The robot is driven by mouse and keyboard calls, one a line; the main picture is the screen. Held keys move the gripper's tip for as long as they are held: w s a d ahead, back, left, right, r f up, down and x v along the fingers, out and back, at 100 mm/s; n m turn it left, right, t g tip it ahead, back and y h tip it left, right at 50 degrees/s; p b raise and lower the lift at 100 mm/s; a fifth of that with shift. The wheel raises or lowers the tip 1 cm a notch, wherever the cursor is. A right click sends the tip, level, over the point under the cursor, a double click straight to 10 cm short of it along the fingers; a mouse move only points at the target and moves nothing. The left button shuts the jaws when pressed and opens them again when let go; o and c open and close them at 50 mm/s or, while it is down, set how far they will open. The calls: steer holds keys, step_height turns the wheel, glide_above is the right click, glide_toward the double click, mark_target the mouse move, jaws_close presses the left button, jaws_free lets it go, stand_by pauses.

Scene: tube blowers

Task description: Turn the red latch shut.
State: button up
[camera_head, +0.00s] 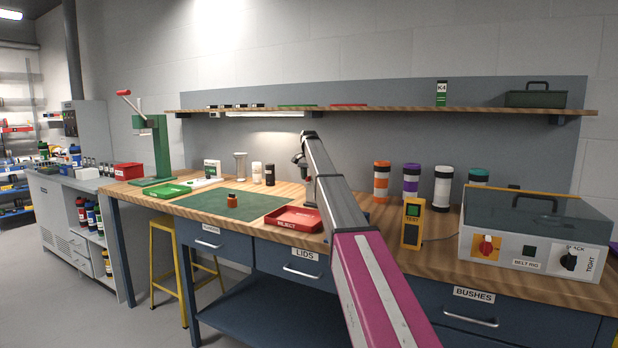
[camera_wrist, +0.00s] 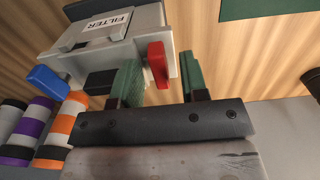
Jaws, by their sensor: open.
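In the wrist view the red latch (camera_wrist: 157,64) is a short lever on the side of a light grey box (camera_wrist: 146,40) labelled FILTER. A blue lever (camera_wrist: 47,80) sticks out on the box's left side. My gripper (camera_wrist: 160,76) is open, with one green finger left of the red latch and the other to its right. The latch shows in the gap between the fingers; I cannot tell its depth or any contact. In the head view my gripper's end (camera_head: 300,158) is small above the bench, and the latch cannot be made out there.
The wooden bench (camera_head: 400,240) carries a red REJECT tray (camera_head: 292,219), a green mat (camera_head: 215,206), a yellow TEST unit (camera_head: 412,224) and a belt rig (camera_head: 536,240). Banded cylinders (camera_wrist: 50,130) stand left of the box in the wrist view. A shelf (camera_head: 400,109) runs behind.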

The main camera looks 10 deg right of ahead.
jaws_close()
steer(key=shift+n, duration=0.3)
steer(key=n, duration=0.4)
steer(key=shift+s+d, duration=0.1)
steer(key=shift+d, duration=0.1)
steer(key=n, duration=0.5)
steer(key=shift+d, duration=0.25)
steer(key=n, duration=0.4)
steer(key=shift+d, duration=0.2)
steer(key=shift+w+d+n, duration=0.1)
steer(key=shift+w+n, duration=0.1)
steer(key=shift+n, duration=1.9)
